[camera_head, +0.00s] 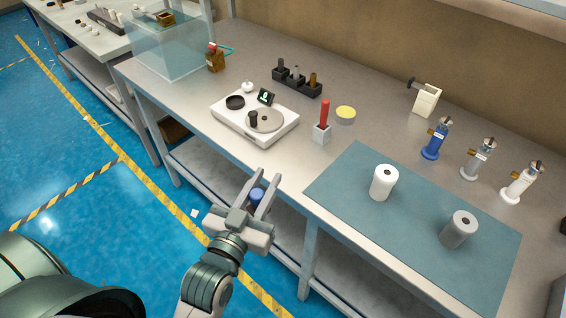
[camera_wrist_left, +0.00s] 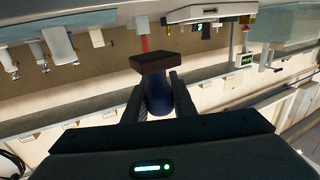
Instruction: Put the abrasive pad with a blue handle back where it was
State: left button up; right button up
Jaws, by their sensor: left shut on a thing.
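My left gripper (camera_head: 262,190) is shut on the blue handle (camera_head: 257,197) of the abrasive pad, in front of the table's front edge and apart from the table. In the left wrist view the dark brown pad head (camera_wrist_left: 153,61) sticks out beyond the fingers, with the blue handle (camera_wrist_left: 158,98) between them. In the head view the pad head is not clearly visible. My right gripper is not in view.
Several bottle-like tools stand at right. Bare tabletop shows between.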

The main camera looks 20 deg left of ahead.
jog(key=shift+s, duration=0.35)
pick_arm(q)
jog(key=shift+d, duration=0.1)
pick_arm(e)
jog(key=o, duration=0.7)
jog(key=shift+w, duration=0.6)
pick_arm(q)
jog(key=w+d+r+m+h+b, duration=0.1)
jog(key=w+d+r+h+b, duration=0.1)
jog(key=w+d, duration=0.3)
jog(key=w+d+r+m+h+b, duration=0.2)
jog(key=w+d, duration=0.3)
jog(key=w, duration=0.3)
jog(key=shift+w+d+r+g+h+b, duration=0.3)
jog(key=shift+w+r+b, duration=0.05)
jog(key=shift+w, duration=0.05)
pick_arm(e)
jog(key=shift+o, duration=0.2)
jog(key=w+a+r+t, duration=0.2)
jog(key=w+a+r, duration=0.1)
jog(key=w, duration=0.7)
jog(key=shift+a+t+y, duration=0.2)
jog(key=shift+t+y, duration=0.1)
